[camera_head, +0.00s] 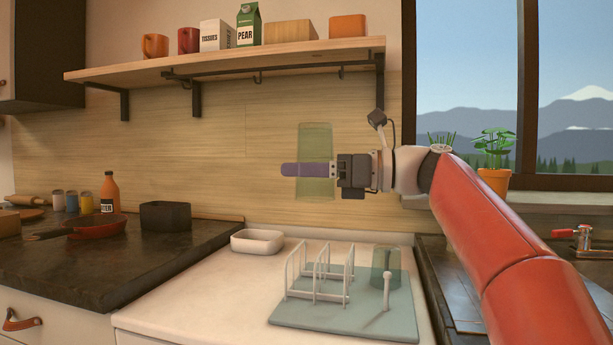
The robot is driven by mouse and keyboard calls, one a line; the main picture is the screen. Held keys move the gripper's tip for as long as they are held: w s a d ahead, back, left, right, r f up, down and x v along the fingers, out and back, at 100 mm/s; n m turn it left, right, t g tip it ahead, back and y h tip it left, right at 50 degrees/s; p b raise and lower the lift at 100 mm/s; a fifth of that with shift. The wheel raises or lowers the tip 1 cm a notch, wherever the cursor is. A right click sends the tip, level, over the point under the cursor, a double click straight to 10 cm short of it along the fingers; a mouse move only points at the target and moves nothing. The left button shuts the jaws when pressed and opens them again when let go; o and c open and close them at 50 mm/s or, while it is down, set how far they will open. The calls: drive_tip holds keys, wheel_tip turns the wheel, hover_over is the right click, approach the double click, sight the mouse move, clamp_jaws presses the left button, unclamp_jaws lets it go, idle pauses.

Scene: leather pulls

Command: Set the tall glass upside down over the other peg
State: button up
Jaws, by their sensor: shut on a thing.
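My gripper (299,170) is shut on the tall glass (317,143), a translucent green tumbler. It holds the glass near its middle, in the air in front of the wooden backsplash. The glass stands close to vertical; I cannot tell surely which end is its mouth. Below and to the right, a white peg (387,294) with a round top rises bare from the front right of a pale blue-green drying mat (345,327). Just behind it, a shorter green glass (379,259) stands on the mat's back right; any peg inside it is hard to make out.
A white wire rack (318,275) fills the mat's left part. A white dish (257,242) sits behind it to the left. A wooden shelf (230,61) with mugs and cartons hangs above the glass. The sink (460,300) is to the right.

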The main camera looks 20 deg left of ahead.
drive_tip(key=w+d+f, duration=0.7)
drive_tip(key=d+f, duration=0.1)
drive_tip(key=d, duration=0.4)
drive_tip(key=shift+w, duration=0.4)
drive_tip(key=shift+a, duration=0.1)
